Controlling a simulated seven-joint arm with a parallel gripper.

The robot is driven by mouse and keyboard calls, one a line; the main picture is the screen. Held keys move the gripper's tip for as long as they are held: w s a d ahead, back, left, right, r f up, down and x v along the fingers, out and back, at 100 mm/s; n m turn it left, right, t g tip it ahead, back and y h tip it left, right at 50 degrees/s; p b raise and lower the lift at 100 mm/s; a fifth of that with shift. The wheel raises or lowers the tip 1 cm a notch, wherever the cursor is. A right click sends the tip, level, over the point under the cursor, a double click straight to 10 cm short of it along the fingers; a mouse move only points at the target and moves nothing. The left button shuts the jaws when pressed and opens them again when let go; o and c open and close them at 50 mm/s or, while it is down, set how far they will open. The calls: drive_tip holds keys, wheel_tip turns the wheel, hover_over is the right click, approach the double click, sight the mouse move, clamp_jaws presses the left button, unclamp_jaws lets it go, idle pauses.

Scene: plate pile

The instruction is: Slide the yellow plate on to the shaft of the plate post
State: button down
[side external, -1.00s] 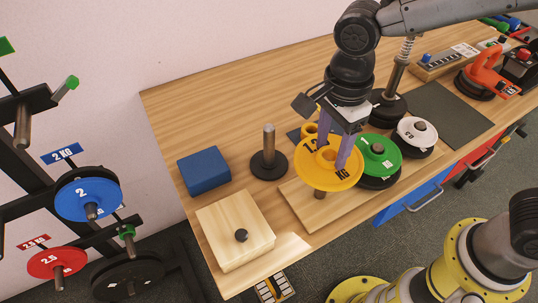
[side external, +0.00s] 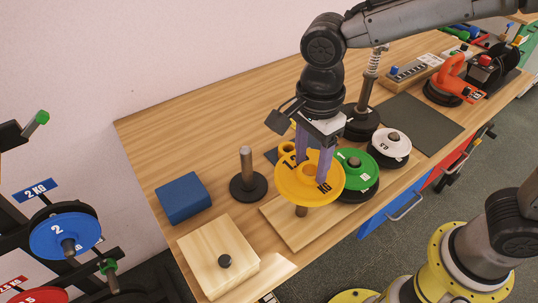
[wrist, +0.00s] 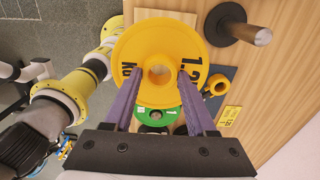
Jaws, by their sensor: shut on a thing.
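The yellow plate (side external: 325,190) is a wide disc with a raised hub and dark lettering. My gripper (side external: 313,172) is shut on its hub, with a purple finger on each side, also clear in the wrist view (wrist: 160,75). The plate is held roughly level above a wooden board, with a short brown peg (side external: 301,211) showing beneath it. I cannot tell whether that peg enters the hole. The plate post (side external: 247,165), a bare metal shaft on a round black base, stands upright to the left, apart from the plate. In the wrist view the post (wrist: 260,36) is at upper right.
A green plate (side external: 350,178) and a white plate (side external: 390,143) sit on the right, close to the yellow one. A blue block (side external: 183,198) and a wooden box with a black knob (side external: 210,250) lie left of the board (side external: 285,228). A spring-topped post (side external: 365,92) stands behind.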

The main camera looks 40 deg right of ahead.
drive_tip(key=shift+r, duration=0.5)
drive_tip(key=w+a+r, duration=0.4)
drive_tip(key=w+r, duration=0.3)
drive_tip(key=r, duration=0.3)
hover_over(244, 148)
drive_tip(key=shift+d+f, duration=0.1)
drive_tip(key=shift+f, duration=0.05)
drive_tip(key=shift+f, duration=3.5)
drive_tip(key=shift+f, duration=0.25)
drive_tip(key=shift+f, duration=1.6)
drive_tip(key=shift+f, duration=0.3)
